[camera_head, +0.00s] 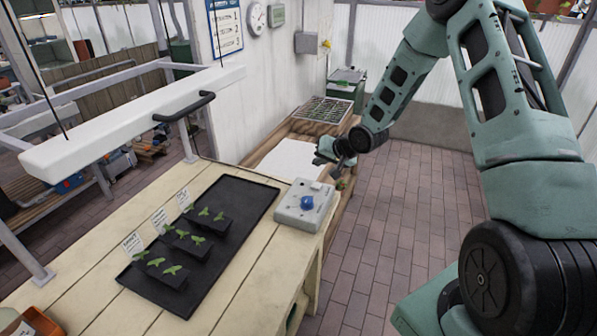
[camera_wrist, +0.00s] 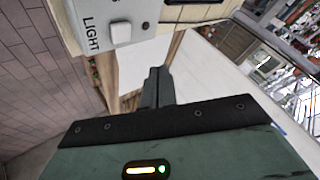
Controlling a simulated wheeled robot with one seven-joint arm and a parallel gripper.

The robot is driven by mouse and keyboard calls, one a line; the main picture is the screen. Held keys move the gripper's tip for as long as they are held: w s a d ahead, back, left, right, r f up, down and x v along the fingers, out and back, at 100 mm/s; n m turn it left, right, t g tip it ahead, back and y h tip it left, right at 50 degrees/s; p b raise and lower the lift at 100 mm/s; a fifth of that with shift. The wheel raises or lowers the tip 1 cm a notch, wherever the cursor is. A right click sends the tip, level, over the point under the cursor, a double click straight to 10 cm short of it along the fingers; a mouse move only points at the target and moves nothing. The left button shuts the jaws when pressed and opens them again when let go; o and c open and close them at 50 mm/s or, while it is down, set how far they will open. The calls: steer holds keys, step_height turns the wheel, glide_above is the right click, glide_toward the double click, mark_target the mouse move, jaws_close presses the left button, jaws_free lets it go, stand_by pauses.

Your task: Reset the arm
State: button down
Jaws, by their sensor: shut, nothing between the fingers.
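My arm reaches in from the right in the head view, bent downward at the elbow. My gripper (camera_head: 342,158) is just beyond the far right corner of the wooden bench, above a lower surface. In the wrist view, my gripper (camera_wrist: 158,72) has its two dark fingers together with nothing between them. A grey control box (camera_head: 304,204) with a blue knob sits on the bench corner, close to the gripper but apart from it. In the wrist view the control box (camera_wrist: 112,22) shows a white button labelled LIGHT.
The wooden bench (camera_head: 100,318) holds a black tray (camera_head: 258,202) with several seedling pots and white labels. A white lamp bar (camera_head: 120,125) hangs above the bench's left side. A seed tray (camera_head: 324,110) stands on the lower surface behind. The brick floor (camera_head: 400,215) between bench and arm is clear.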

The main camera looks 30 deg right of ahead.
steer(key=s+a+r+n+g, duration=0.1)
steer(key=s+a+r+n, duration=0.2)
steer(key=a, duration=0.4)
steer(key=s+a+r+n+g, duration=0.1)
steer(key=s+a+r+g, duration=0.15)
steer(key=s+a, duration=0.35)
steer(key=s+a+r+n+g, duration=0.1)
steer(key=s+a+r+n, duration=0.25)
steer(key=a, duration=0.45)
steer(key=s+a+r+n+g, duration=0.1)
steer(key=s+a+r+n, duration=0.1)
steer(key=s, duration=0.6)
steer(key=s+a+r+n+g+h, duration=0.1)
steer(key=s+a+r+n+g, duration=0.1)
steer(key=s, duration=0.7)
steer(key=s+a+r+n+g, duration=0.1)
steer(key=s+a, duration=0.3)
steer(key=s, duration=0.4)
steer(key=shift+s+r+n+h, duration=0.35)
steer(key=shift+r+n, duration=0.15)
steer(key=shift+n, duration=0.25)
